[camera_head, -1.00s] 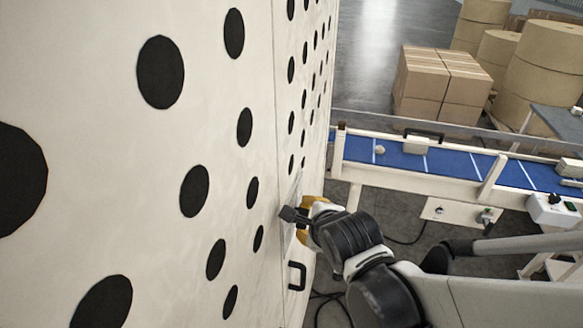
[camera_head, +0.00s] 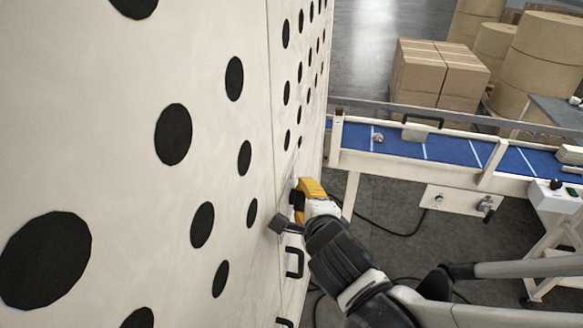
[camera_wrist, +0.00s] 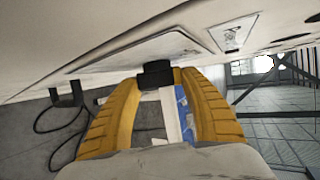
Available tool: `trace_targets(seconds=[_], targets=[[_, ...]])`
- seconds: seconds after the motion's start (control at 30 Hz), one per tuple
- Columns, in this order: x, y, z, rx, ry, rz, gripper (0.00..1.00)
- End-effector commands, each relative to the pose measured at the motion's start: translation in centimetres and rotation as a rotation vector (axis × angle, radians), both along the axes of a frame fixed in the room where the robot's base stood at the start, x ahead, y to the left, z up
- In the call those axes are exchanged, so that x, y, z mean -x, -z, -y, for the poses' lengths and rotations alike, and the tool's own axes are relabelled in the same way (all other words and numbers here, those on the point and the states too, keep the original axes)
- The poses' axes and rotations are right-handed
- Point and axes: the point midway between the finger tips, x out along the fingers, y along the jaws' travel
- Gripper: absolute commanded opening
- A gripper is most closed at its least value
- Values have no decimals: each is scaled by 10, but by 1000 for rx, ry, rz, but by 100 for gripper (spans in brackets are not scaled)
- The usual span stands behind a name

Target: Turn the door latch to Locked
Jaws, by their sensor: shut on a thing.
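The door latch shows in the wrist view as a dark knob (camera_wrist: 156,74) on a pale plate (camera_wrist: 140,48) of the white cabinet panel. My gripper (camera_wrist: 158,82) has its two yellow fingers on either side of the knob, shut on it. In the head view my gripper (camera_head: 299,198) is against the white perforated panel (camera_head: 235,130), and its fingers largely hide the latch. Any latch marking is too small or hidden to read.
A black handle (camera_head: 294,262) sits on the panel below my gripper. A blue conveyor (camera_head: 450,150) with a metal rail runs to the right. Cardboard boxes (camera_head: 440,72) and large paper rolls (camera_head: 530,65) stand behind it. A small labelled plate (camera_wrist: 232,34) is beside the latch plate.

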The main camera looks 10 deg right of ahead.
Motion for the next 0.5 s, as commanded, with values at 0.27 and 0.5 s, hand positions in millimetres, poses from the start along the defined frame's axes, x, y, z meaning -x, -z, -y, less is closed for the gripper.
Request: trace_targets(seconds=[0.27,0.5], targets=[[1,4,1,27,3,63,22],[1,2,0,36,3,89,22]])
